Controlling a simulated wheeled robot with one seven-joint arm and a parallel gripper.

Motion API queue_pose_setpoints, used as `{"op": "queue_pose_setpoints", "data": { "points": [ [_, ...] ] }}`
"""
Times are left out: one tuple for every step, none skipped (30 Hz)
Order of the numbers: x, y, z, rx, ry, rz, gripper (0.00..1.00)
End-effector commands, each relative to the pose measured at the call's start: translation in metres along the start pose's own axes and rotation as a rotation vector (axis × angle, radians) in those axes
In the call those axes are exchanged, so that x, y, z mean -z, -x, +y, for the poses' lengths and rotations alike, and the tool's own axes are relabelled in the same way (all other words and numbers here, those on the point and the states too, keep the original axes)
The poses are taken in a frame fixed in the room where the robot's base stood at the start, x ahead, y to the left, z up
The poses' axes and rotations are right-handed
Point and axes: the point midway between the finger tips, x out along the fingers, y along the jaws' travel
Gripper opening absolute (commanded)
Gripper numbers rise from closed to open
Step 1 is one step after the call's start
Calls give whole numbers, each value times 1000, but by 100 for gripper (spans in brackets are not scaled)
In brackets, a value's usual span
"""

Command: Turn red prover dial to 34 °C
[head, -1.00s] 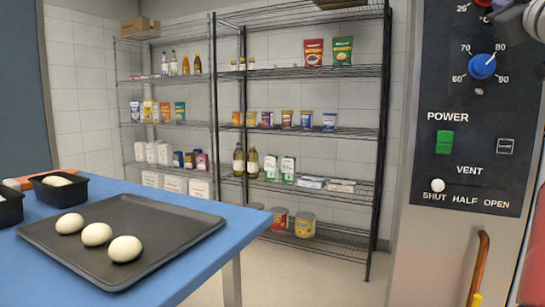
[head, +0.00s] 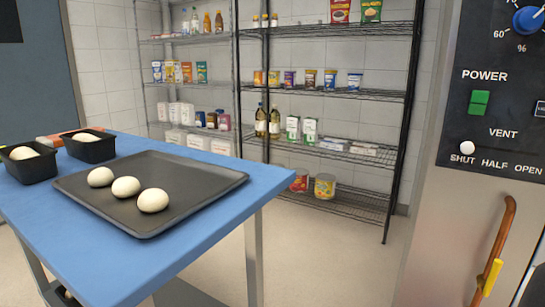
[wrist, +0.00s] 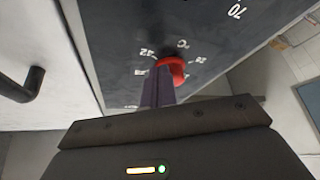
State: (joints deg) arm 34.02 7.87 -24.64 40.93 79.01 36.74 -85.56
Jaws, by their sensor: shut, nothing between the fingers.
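The red dial (wrist: 176,70) shows in the wrist view on a dark panel, above the middle of the picture. Pale scale numbers and a °C mark surround it; 42 is readable on its left, others are too small or blurred. My gripper (wrist: 160,82) is shut with its fingers at the dial's lower left, partly in front of it. I cannot tell whether they touch it. The dial's pointer is hidden or unclear. Neither the dial nor my gripper is in the head view.
In the head view, the control panel has a blue knob (head: 529,20), a green power switch (head: 479,102) and a vent slider (head: 467,148) at SHUT. A copper-coloured handle (head: 494,250) sticks out below. A blue table (head: 150,270) holds a tray (head: 215,183). Floor between is clear.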

Motion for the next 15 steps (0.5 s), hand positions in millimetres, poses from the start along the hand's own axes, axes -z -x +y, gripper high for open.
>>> {"op": "queue_pose_setpoints", "data": {
  "points": [
    [-3, 2, 0, -1, 1, -1, 0],
    [-4, 2, 1, -2, 1, -2, 0],
    [-6, 3, 1, -2, 1, -1, 0],
    [-6, 3, 1, -1, 1, -1, 0],
    [-6, 3, 1, -1, 1, -1, 0],
    [-5, 5, 1, -1, 1, 0, 0],
    [-4, 7, 1, -1, 1, 0, 0],
    [-3, 9, 1, -1, 1, 1, 0],
    [-1, 13, 1, -1, 0, 1, 0],
    [0, 16, 1, -1, 0, 1, 0],
    [2, 20, 1, -1, 0, 1, 0],
    [5, 24, 0, -1, 1, 1, 0],
    [6, 27, 0, -1, 1, 0, 0],
    [8, 30, 0, -1, 1, 0, 0],
    [10, 34, 1, -1, 0, 1, 0]
  ]
}}
